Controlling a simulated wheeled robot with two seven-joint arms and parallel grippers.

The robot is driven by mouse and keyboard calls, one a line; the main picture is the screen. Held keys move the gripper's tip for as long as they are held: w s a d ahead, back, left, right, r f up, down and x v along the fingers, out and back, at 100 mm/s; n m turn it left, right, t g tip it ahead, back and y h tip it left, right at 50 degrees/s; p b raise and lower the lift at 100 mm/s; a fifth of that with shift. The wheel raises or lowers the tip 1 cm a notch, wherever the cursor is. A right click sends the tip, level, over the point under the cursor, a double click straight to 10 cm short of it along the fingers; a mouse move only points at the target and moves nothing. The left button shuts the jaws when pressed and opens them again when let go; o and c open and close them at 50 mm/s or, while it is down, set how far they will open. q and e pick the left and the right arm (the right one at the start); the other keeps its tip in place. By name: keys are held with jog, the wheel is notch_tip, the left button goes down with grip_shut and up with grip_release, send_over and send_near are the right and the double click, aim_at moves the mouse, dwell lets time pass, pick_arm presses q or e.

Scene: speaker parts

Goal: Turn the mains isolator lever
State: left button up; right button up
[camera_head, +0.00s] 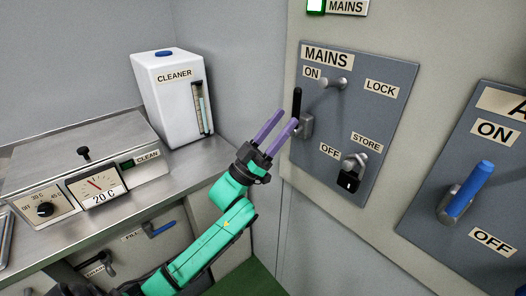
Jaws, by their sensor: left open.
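The mains isolator lever (297,101) is a black handle on a grey pivot block, on the grey MAINS panel (385,125). The handle stands upright, on the side of the ON label; the OFF label is lower on the panel. My left gripper (274,124) reaches up from below, its two purple fingers apart and empty. The fingertips are just left of the lever and its pivot block. I cannot tell whether a finger touches it. My right gripper is not in view.
A black padlock (348,181) hangs at STORE; a bare metal peg (336,83) sits near LOCK. A blue lever (468,190) is on the panel at right. A white CLEANER container (172,100) and a bench unit (85,165) with a dial stand on the counter at left.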

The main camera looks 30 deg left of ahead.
pick_arm(q)
jog(key=b+v, duration=0.2)
jog(key=v, duration=0.7)
jog(key=shift+f, duration=0.15)
